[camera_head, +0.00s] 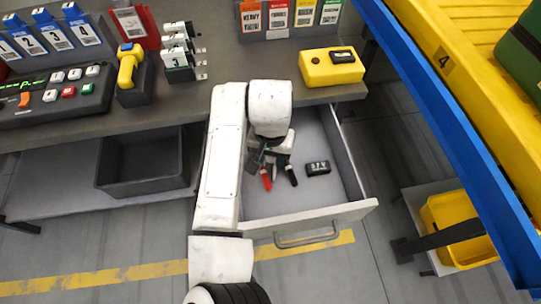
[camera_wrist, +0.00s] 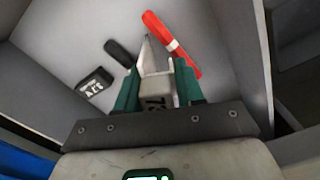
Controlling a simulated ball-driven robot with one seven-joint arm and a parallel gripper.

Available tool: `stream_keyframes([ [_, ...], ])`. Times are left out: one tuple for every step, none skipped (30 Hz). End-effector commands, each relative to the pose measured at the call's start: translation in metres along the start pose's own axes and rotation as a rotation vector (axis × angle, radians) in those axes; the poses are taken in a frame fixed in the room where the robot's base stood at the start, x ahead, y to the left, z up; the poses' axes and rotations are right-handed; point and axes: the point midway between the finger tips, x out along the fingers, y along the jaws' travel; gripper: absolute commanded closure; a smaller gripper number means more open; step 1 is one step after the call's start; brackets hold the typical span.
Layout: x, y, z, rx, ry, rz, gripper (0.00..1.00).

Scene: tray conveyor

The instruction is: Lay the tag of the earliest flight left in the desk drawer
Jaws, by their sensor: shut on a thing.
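The desk drawer (camera_head: 330,214) is pulled open below the desk top. My gripper (camera_head: 270,158) is inside or just above it, pointing down. In the wrist view its teal fingers (camera_wrist: 157,86) are shut on a small pale block with a dark marked face (camera_wrist: 157,103); I cannot read it fully or tell whether it touches the drawer floor. A black block with white letters (camera_head: 317,168) lies to the right in the drawer; it also shows in the wrist view (camera_wrist: 95,83). A red-handled tool (camera_head: 266,179) and a black-handled tool (camera_head: 292,177) lie by the gripper.
The desk top bears numbered blue cards (camera_head: 50,33), a keypad (camera_head: 60,95), a yellow scanner (camera_head: 128,66), and a yellow box (camera_head: 318,70). A blue-edged conveyor (camera_head: 450,130) runs along the right. The drawer floor is bare towards its front right.

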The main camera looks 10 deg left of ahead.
Motion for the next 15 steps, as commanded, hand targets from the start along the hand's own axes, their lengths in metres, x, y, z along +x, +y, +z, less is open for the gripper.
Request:
stream_keyframes([
  [-0.0002, -0.0002, 0.0, 0.0, 0.001, 0.0, 0.94],
  [-0.0004, -0.0002, 0.0, 0.0, 0.001, 0.0, 0.94],
  [-0.0004, -0.0002, 0.0, 0.0, 0.001, 0.0, 0.94],
  [-0.0004, -0.0003, 0.0, 0.0, 0.001, 0.0, 0.94],
  [-0.0005, -0.0003, 0.0, 0.0, 0.001, 0.0, 0.94],
  [-0.0003, -0.0003, 0.0, 0.0, 0.001, 0.0, 0.94],
  [0.0002, -0.0002, 0.0, -0.001, 0.001, 0.0, 0.94],
  [0.0009, -0.0001, 0.0, -0.001, 0.001, 0.001, 0.94],
  [0.0021, 0.0, 0.0, -0.001, 0.001, 0.001, 0.94],
  [0.0029, 0.0, 0.0, -0.001, 0.001, 0.001, 0.94],
  [0.0024, -0.0002, 0.0, -0.001, 0.001, 0.001, 0.6],
  [0.0024, -0.0002, 0.0, -0.001, 0.001, 0.001, 0.56],
  [0.0024, -0.0002, 0.0, -0.001, 0.001, 0.001, 0.53],
  [0.0023, -0.0002, 0.0, -0.001, 0.001, 0.001, 0.5],
  [0.0023, -0.0002, 0.0, -0.001, 0.001, 0.001, 0.46],
])
